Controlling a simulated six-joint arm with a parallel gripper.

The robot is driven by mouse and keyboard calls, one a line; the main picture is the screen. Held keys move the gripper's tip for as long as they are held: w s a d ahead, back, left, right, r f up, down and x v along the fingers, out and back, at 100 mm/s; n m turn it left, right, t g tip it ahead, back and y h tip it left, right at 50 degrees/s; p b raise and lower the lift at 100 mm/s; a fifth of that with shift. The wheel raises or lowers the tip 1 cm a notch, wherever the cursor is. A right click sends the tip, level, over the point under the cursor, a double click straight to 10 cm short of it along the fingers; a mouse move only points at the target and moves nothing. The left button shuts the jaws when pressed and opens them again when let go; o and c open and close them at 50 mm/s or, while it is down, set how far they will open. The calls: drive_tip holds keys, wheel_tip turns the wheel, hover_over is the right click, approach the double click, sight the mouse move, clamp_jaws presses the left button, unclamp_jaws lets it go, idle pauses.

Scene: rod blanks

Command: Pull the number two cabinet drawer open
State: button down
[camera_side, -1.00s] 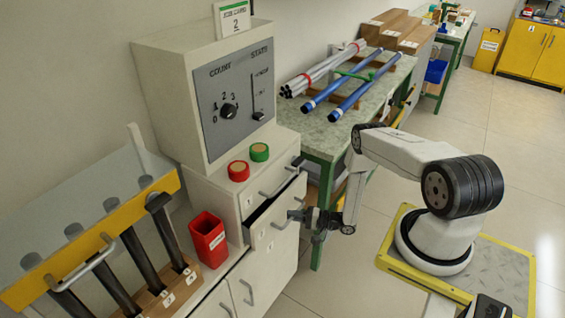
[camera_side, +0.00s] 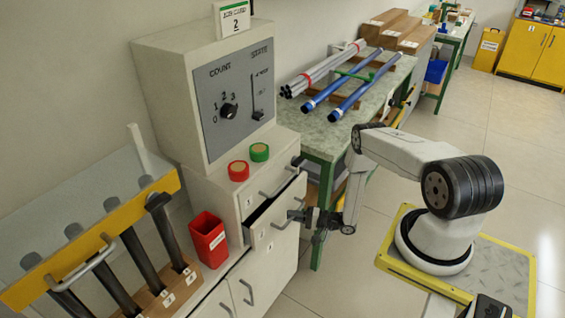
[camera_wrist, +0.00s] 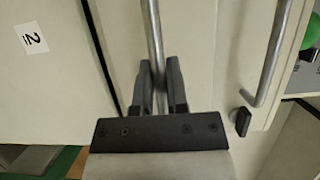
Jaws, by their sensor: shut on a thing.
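The number two drawer (camera_side: 272,236) is the second one down in the pale cabinet, under the number one drawer (camera_side: 248,203). It stands partly open, with a dark gap above its front. My gripper (camera_side: 304,215) is at the front of this drawer. In the wrist view, its two dark fingers (camera_wrist: 160,80) are shut on the drawer's metal bar handle (camera_wrist: 154,30). The inside of the drawer is mostly hidden.
Red (camera_side: 238,171) and green (camera_side: 259,152) round pieces sit on the cabinet top below the control panel (camera_side: 238,100). A red bin (camera_side: 208,240) stands to the left. A workbench (camera_side: 350,133) with rods is behind. Open floor lies in front of the cabinet.

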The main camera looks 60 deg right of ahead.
idle(0.3)
drive_tip(key=s, duration=1)
drive_tip(key=shift+s, duration=0.2)
drive_tip(key=c, duration=0.6)
unclamp_jaws()
drive_tip(key=shift+c, duration=0.2)
drive_tip(key=shift+w, duration=0.2)
